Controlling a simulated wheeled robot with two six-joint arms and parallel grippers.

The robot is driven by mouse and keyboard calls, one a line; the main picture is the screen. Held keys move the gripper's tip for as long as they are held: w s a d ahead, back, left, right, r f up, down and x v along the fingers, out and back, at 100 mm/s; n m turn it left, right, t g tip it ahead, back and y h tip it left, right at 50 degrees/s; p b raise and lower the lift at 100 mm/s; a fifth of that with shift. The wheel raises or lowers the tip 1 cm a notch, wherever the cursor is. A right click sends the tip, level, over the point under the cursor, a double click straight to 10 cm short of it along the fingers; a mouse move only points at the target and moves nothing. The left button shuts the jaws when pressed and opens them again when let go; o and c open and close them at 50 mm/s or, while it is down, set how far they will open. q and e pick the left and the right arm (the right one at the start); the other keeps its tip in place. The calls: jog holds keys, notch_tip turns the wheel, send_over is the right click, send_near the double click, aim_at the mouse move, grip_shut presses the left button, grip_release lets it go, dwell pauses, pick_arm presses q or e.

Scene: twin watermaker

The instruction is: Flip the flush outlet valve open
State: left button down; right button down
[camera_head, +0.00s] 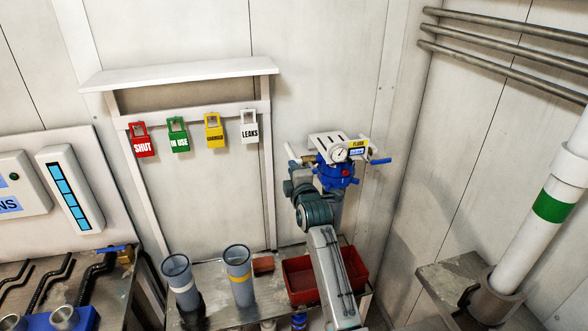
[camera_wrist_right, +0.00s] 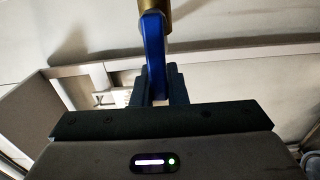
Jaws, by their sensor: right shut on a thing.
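In the head view, the flush unit stands against the wall with a gauge (camera_head: 340,154), a yellow FLUSH label (camera_head: 359,143) and a blue body (camera_head: 335,176). A blue lever (camera_head: 380,161) sticks out on its right side. My right arm reaches up to this unit from below; its fingertips cannot be made out there. In the right wrist view, my right gripper (camera_wrist_right: 156,92) is shut on a blue valve handle (camera_wrist_right: 154,48). The handle runs up to a brass fitting (camera_wrist_right: 154,5). My left gripper is not in view.
Red, green, yellow and white tags (camera_head: 249,127) hang on a board at left. Below stand two grey cylinders (camera_head: 238,275) and a red bin (camera_head: 299,280). Another blue-handled valve (camera_head: 110,248) is at far left. A white pipe (camera_head: 545,218) with a green band rises at right.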

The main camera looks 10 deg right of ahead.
jog(key=shift+f+n, duration=0.15)
jog(key=shift+n, duration=0.15)
jog(key=c, duration=1.7)
grip_release()
jog(key=s+b, duration=0.1)
jog(key=s, duration=0.4)
jog(key=s+b, duration=0.2)
jog(key=s, duration=0.3)
jog(key=shift+s+d, duration=0.2)
jog(key=shift+s, duration=0.15)
